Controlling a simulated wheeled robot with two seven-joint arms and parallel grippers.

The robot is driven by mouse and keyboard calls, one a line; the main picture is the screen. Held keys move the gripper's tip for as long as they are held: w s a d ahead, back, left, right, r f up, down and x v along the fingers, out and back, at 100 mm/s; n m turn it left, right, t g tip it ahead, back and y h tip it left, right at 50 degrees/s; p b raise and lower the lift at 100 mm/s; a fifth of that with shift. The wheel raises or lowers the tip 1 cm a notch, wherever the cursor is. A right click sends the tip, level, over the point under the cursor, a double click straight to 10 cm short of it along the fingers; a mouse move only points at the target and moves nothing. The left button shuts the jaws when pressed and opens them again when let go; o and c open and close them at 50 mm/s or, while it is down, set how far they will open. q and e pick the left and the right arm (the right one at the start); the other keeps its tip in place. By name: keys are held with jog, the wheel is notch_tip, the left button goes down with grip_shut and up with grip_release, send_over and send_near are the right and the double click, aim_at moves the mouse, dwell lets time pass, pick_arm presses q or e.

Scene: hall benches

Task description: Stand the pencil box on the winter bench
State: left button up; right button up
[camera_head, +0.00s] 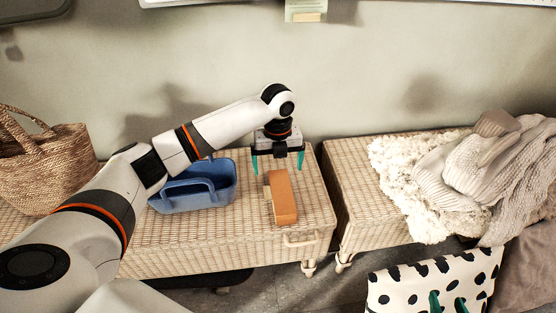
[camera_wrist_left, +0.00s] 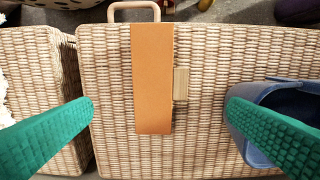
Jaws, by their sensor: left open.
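The pencil box, a long orange-tan block with a small pale wooden piece on one side, lies on the left wicker bench (camera_head: 250,240); it shows in the head view (camera_head: 284,200) and the wrist view (camera_wrist_left: 152,80). My left gripper (camera_head: 277,172) is open above the bench, near the box's far end; in the wrist view the box lies between its teal fingers, below them and not held. The winter bench, seemingly the right wicker one (camera_head: 353,200), carries a cream fleece and knitwear. Two teal tips of my right gripper (camera_head: 449,304) show at the bottom edge; their opening is unclear.
A blue basket (camera_head: 205,200) stands left of the box, close to one left finger. A woven bag (camera_head: 40,165) is at far left. A gap separates the benches. The right bench's left strip is bare. A spotted bag (camera_head: 390,290) stands in front.

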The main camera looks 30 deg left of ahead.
pick_arm(q)
jog(key=s+d+f+n+t+h, duration=0.25)
jog(key=s+d+f+n, duration=0.2)
jog(key=d, duration=0.45)
jog(key=s+d+f+n+t+h, duration=0.25)
jog(key=s+d+n, duration=0.25)
jog(key=d, duration=0.5)
jog(key=s+a+r+n+t+y, duration=0.2)
jog(key=s+a+r+n+t, duration=0.5)
jog(key=n, duration=0.9)
jog(key=shift+s+a+r+n+y, duration=0.2)
jog(key=shift+s+n+y, duration=0.15)
jog(key=shift+s, duration=0.55)
